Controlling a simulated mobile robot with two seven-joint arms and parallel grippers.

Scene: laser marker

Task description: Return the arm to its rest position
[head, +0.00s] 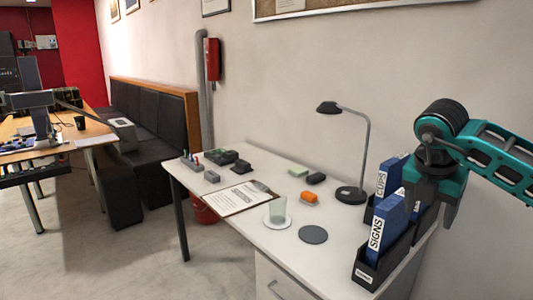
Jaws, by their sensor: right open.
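My right arm (497,153), teal and black, reaches in from the right edge. Its gripper (430,208) points down over the right end of the white desk (305,255), in front of the blue binders in the picture. The gripper is open, and I see nothing held in it. It partly hides the binders and their holder. I cannot tell whether it touches them. My left gripper is not in view.
Blue binders marked SIGNS (385,225) and CUPS (389,178) stand in a black holder (372,270). A desk lamp (352,194), glass cup (278,210), grey disc (313,234) and clipboard (240,198) are on the desk. The desk's front middle is mostly clear.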

